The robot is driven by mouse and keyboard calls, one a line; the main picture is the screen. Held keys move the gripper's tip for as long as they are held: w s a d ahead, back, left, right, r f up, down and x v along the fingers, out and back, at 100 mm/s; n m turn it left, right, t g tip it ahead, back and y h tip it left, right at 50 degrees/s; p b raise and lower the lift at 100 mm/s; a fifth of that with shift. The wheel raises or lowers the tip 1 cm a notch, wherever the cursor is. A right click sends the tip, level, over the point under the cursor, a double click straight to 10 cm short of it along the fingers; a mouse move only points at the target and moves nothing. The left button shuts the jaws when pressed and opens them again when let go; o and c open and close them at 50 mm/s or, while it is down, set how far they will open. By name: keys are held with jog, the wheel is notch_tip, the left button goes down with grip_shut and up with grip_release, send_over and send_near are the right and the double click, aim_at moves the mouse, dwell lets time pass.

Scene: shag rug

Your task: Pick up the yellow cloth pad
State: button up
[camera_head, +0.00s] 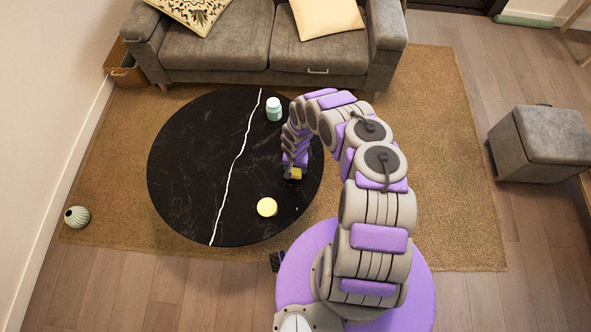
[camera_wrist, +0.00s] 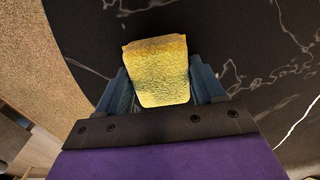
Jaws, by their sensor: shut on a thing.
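The yellow cloth pad (camera_wrist: 158,72) sits between the two fingers of my gripper (camera_wrist: 163,92) in the wrist view, with dark greenish patches on its face. The fingers are shut on its sides. In the head view, a small yellow part of the pad (camera_head: 296,174) shows under the end of my arm, at my gripper (camera_head: 293,176), over the right part of the round black table (camera_head: 190,150). I cannot tell whether the pad touches the table top.
A round yellow item (camera_head: 267,207) and a pale green jar with a white lid (camera_head: 274,109) stand on the table. A grey sofa (camera_head: 225,50) is behind it. A grey ottoman (camera_head: 540,140) is at the right. A striped vase (camera_head: 77,217) is on the rug at left.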

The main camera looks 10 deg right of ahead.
jog(key=shift+c, duration=1.2)
jog(key=shift+r, duration=0.1)
jog(key=shift+r+p, duration=0.4)
jog(key=shift+r, duration=0.2)
notch_tip(320, 180, up, 3)
jog(key=shift+f+p, duration=0.1)
jog(key=shift+p, duration=0.65)
jog(key=s, duration=1)
jog(key=s+b, duration=0.1)
jog(key=s, duration=0.5)
jog(key=shift+a+r, duration=0.35)
jog(key=shift+r, duration=0.05)
jog(key=o, duration=0.5)
jog(key=c, duration=0.4)
